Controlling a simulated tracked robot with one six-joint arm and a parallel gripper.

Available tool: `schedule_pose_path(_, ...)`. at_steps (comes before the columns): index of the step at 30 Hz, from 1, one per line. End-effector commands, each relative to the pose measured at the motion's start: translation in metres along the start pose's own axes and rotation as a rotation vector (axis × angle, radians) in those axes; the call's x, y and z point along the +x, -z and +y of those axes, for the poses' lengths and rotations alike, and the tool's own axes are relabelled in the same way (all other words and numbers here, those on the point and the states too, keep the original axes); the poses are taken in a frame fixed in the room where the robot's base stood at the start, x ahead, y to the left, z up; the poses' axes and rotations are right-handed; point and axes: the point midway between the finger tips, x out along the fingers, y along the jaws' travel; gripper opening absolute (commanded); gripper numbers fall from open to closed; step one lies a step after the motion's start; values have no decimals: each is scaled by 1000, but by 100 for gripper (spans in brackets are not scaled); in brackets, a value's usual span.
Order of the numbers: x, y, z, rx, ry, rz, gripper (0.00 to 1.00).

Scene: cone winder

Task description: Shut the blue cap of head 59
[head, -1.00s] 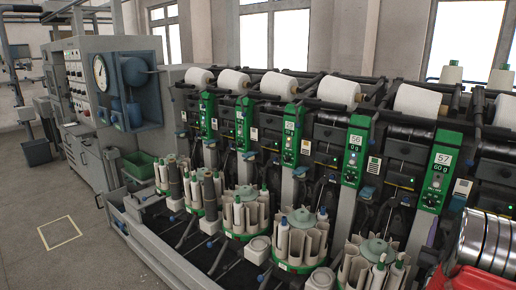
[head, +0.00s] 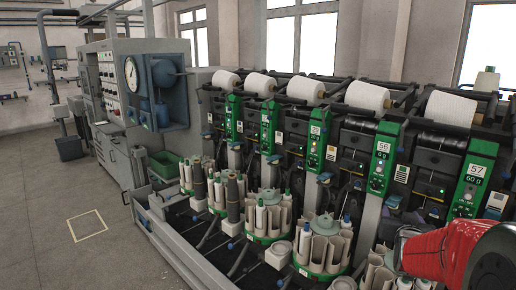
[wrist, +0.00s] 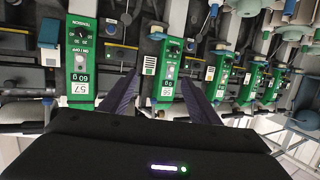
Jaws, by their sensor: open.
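No panel numbered 59 is readable in either view, and I cannot pick out its blue cap. The nearest green head panel in the head view is head 57 (head: 474,180), at the right edge, with head 56 (head: 382,158) to its left. The wrist view is upside down and shows head 57 (wrist: 79,62) at left and head 56 (wrist: 168,72) near the middle. My gripper (wrist: 159,76) is open and empty, its two dark fingers spread in front of the head 56 panel.
White yarn cones (head: 367,95) line the top of the winder. Round magazines (head: 322,247) with tubes stand along its front. A grey cabinet with a gauge (head: 131,73) stands at left. The floor at left is clear, with a marked square (head: 87,228).

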Motion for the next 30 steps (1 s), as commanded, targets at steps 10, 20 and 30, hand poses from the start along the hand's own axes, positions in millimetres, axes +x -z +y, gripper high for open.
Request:
schedule_pose_path(10, -81, -11, -73, -43, 121, -216, 56)
schedule_pose_path(20, -176, -39, -118, -107, 223, -423, 56)
schedule_pose_path(30, -283, -78, -138, -196, 319, -632, 56)
